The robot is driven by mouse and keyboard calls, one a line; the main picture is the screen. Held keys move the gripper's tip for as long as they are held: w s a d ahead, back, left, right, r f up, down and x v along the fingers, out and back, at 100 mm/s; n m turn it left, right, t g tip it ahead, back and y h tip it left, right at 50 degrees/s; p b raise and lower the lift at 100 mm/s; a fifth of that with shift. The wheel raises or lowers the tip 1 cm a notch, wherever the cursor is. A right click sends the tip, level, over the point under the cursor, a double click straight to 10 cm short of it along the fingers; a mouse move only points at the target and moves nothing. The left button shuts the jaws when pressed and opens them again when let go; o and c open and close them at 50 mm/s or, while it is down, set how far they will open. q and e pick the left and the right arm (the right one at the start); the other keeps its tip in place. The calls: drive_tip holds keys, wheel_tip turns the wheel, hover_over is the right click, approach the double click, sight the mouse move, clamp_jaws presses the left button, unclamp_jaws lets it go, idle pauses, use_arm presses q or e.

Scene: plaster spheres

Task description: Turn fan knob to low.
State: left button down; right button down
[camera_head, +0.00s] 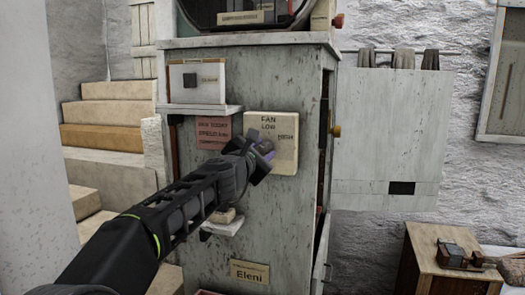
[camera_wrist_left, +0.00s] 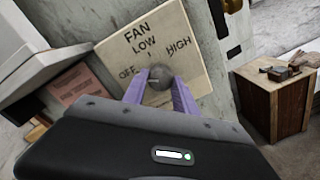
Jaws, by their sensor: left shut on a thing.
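The fan panel (camera_head: 286,150) is a cream plate on the front of the grey cabinet, lettered FAN, LOW and HIGH. In the left wrist view the panel (camera_wrist_left: 196,50) also shows OFF at the left, with LOW above and HIGH at the right. The round grey fan knob (camera_wrist_left: 160,72) sits below LOW. My left gripper (camera_wrist_left: 159,80) has its two purple fingers shut on the knob, one on each side. A faint light mark shows on the knob, but its setting is hard to tell. In the head view my left gripper (camera_head: 262,156) hides the knob.
The grey cabinet (camera_head: 225,225) has a small upper shelf (camera_head: 203,109), a pink notice (camera_head: 213,132) and a lower ledge (camera_head: 222,227). Its side door (camera_head: 388,130) stands open at the right. A wooden crate (camera_head: 424,265) stands at the lower right. Steps (camera_head: 105,112) rise at the left.

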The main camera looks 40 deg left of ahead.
use_arm(q)
drive_tip(key=m+p, duration=0.1)
drive_tip(key=m, duration=0.4)
drive_tip(key=shift+d+r, duration=0.1)
drive_tip(key=shift+r, duration=0.05)
drive_tip(key=m+p, duration=0.1)
drive_tip(key=m, duration=0.2)
drive_tip(key=shift+m+g, duration=0.3)
drive_tip(key=shift+m+p, duration=0.6)
drive_tip(key=shift+m, duration=0.7)
drive_tip(key=c, duration=1)
unclamp_jaws()
drive_tip(key=shift+o, duration=0.2)
drive_tip(key=shift+s, duration=0.1)
